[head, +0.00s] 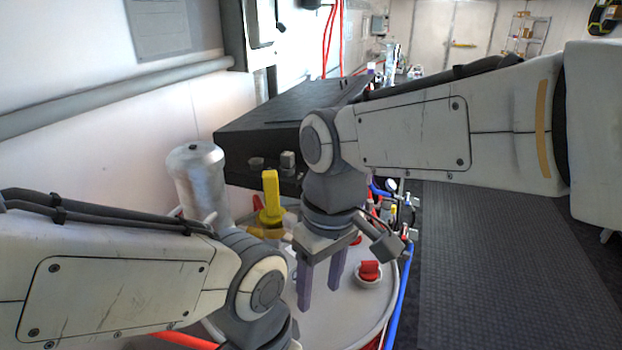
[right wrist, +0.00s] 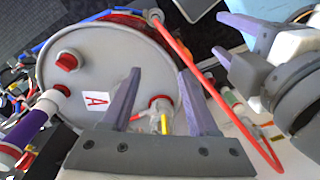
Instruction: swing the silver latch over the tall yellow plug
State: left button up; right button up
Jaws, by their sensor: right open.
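The tall yellow plug (head: 271,195) stands upright at the back left of the drum's pale lid in the head view. In the right wrist view a yellow piece (right wrist: 164,124), likely the plug, shows between my fingers. I cannot clearly make out the silver latch; a greyish piece lies beside the yellow in the right wrist view. My right gripper (head: 321,292) points down over the lid, open and empty, in front and right of the plug. It also shows in the right wrist view (right wrist: 159,72). My left gripper (right wrist: 219,34) is apart from the drum, its fingers spread and empty.
The drum lid (head: 345,318) also carries a red cap (head: 369,270) on its right. A silver cylinder (head: 194,175) stands behind the plug at left, and a black case (head: 255,135) lies behind. A red hose (right wrist: 208,85) runs past the drum. Dark floor at right is clear.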

jog(key=shift+n+h, duration=0.4)
jog(key=shift+n, duration=0.4)
jog(key=w+r+p, duration=0.1)
jog(key=w+r, duration=0.4)
jog(key=w+r+p, duration=0.1)
jog(key=w+r, duration=0.4)
jog(key=r, duration=0.1)
jog(key=w+r+p, duration=0.1)
jog(key=w+r, duration=0.4)
jog(key=w, duration=0.1)
jog(key=shift+w+d+r, duration=0.1)
jog(key=shift+d+r, duration=0.1)
jog(key=shift+d, duration=0.05)
notch_tip(320, 180, down, 10)
jog(key=shift+f, duration=0.1)
grip_shut()
